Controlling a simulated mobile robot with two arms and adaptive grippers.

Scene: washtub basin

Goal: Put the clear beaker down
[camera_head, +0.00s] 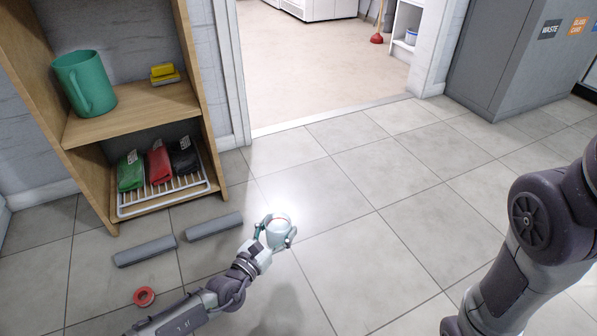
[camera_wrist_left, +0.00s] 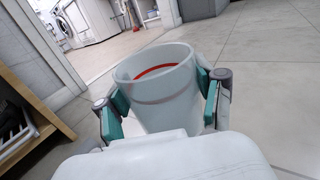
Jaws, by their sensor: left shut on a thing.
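The beaker (camera_head: 279,231) looks pale and whitish, with a red line inside near its rim. My left gripper (camera_head: 275,229) is shut on it, out over the tiled floor in the head view. In the left wrist view the beaker (camera_wrist_left: 160,88) sits between the two teal finger pads of the gripper (camera_wrist_left: 160,100), with its open rim facing up and slightly tilted. I cannot tell how high above the floor its base is. My right gripper is not in view; a dark arm link of mine shows at the right.
A wooden shelf (camera_head: 138,113) at the left holds a green jug (camera_head: 84,84), yellow blocks (camera_head: 165,74) and a white rack (camera_head: 167,196) with folded cloths. Two grey bars (camera_head: 145,250) and a red ring (camera_head: 144,296) lie on the floor. Floor right of the beaker is clear.

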